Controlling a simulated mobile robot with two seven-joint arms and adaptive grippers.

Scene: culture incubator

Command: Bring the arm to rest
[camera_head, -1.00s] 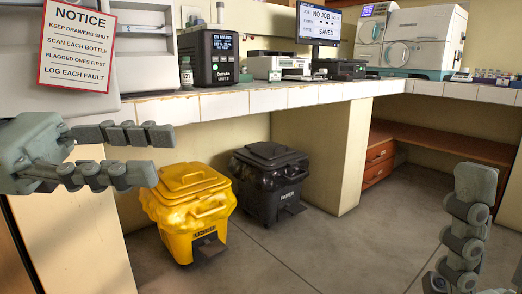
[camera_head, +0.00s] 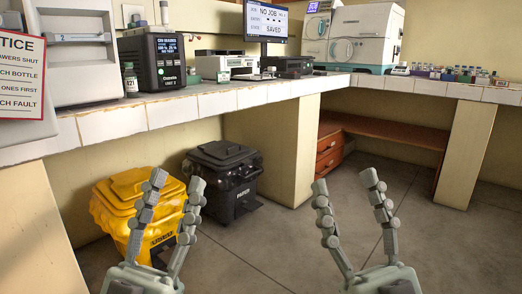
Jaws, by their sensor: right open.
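My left gripper (camera_head: 177,182) is at the lower left of the middle, pointing up and away from me. Its two grey jointed fingers stand apart with nothing between them, and it overlaps the yellow bin in the picture. My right gripper (camera_head: 345,180) is at the lower right of the middle, also pointing up. Its fingers are spread and empty, with the floor behind them. The two grippers are side by side, well apart from each other and below the counter in the picture.
A tiled counter (camera_head: 215,104) carries a dark incubator unit (camera_head: 160,72), a small bottle (camera_head: 130,80), a monitor (camera_head: 266,20) and a white machine (camera_head: 350,40). A yellow bin (camera_head: 115,200) and a black bin (camera_head: 225,172) stand below. The grey floor (camera_head: 285,245) between my grippers is clear.

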